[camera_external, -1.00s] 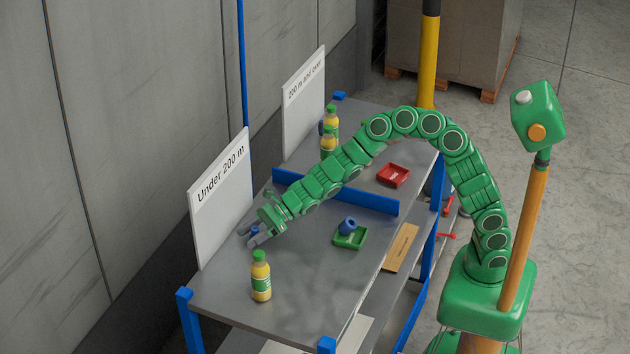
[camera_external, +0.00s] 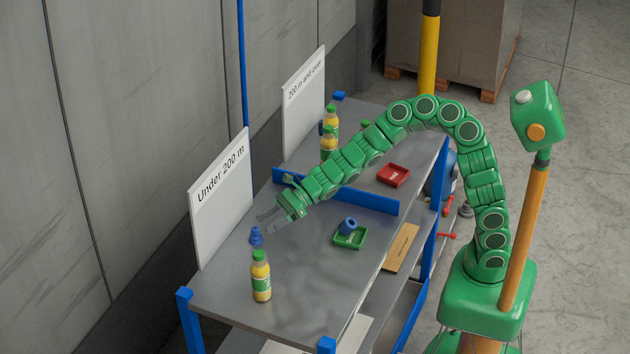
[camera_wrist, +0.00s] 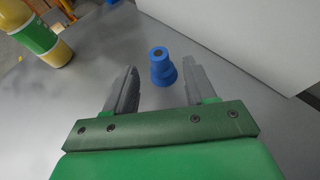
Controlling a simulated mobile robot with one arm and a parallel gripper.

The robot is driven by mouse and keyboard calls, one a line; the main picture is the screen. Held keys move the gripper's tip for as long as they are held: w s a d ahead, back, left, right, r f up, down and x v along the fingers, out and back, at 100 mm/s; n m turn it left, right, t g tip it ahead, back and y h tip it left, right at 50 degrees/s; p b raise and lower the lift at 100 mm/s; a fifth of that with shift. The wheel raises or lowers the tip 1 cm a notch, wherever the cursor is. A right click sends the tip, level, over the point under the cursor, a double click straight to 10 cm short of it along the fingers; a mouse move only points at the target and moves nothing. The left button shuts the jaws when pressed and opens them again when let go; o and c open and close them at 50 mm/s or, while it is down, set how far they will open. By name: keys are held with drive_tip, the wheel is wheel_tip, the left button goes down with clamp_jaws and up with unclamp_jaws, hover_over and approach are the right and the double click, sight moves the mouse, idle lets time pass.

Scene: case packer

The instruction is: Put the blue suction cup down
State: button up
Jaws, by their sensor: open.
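The blue suction cup (camera_external: 256,236) stands upright on the grey table, in front of the "Under 200 m" sign (camera_external: 220,192). In the wrist view the suction cup (camera_wrist: 162,68) lies beyond the fingertips, free of both fingers. My gripper (camera_external: 270,222) is open and empty, a little above the table, to the right of and behind the cup. The open fingers also show in the wrist view (camera_wrist: 160,82). A second blue cup-like part (camera_external: 348,225) sits in the green tray (camera_external: 350,241).
A yellow bottle (camera_external: 261,278) stands in front of the suction cup. A low blue divider (camera_external: 370,201) crosses the table; beyond it are a red tray (camera_external: 393,175) and bottles by the other sign (camera_external: 303,92). The front right of the table is clear.

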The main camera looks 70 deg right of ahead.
drive_tip(key=shift+v, duration=2.4)
